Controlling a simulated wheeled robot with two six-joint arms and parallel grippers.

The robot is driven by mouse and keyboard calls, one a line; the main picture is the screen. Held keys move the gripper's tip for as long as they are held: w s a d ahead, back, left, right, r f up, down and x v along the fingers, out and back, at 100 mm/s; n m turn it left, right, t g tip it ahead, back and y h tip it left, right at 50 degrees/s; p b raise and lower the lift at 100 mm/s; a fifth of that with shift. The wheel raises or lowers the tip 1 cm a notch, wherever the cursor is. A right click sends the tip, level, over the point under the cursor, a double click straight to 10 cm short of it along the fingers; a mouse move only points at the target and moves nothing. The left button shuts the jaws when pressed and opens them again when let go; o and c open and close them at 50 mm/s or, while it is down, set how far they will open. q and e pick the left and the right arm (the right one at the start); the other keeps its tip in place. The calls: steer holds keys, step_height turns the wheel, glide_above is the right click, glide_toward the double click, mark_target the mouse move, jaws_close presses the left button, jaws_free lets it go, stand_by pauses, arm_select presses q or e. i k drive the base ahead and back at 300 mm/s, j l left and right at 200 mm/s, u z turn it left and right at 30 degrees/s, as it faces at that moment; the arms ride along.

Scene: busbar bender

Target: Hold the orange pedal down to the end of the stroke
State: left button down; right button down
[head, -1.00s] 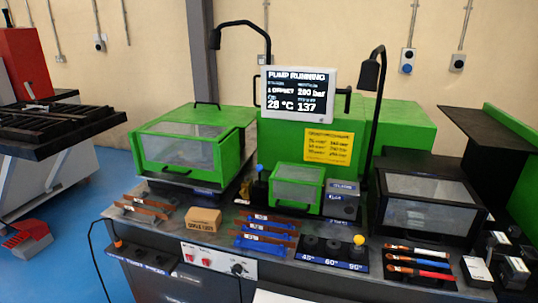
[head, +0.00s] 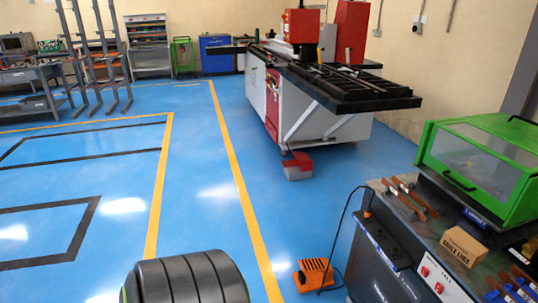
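The orange pedal (head: 313,275) lies on the blue floor at the lower middle of the head view, left of the bench. A black cable runs from it up to the bench. Nothing is seen resting on the pedal. Neither of my grippers shows in the head view. A dark ribbed rounded shape (head: 186,278) at the bottom edge, left of the pedal, may be part of me.
The bench (head: 385,262) with a green guarded machine (head: 480,165) and a cable lugs box (head: 463,246) stands at the right. A larger machine (head: 320,90) with a red-grey foot switch (head: 298,166) stands behind. Blue floor between yellow lines is clear.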

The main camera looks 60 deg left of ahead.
mark_target(314, 265)
steer(key=u, duration=1.6)
steer(key=z, duration=0.25)
steer(key=i+j+z, duration=0.2)
steer(key=j+z, duration=0.25)
steer(key=i+j+z, duration=0.15)
steer(key=j+z, duration=0.15)
steer(key=z, duration=0.2)
steer(key=j+z, duration=0.6)
steer(key=j, duration=1.25)
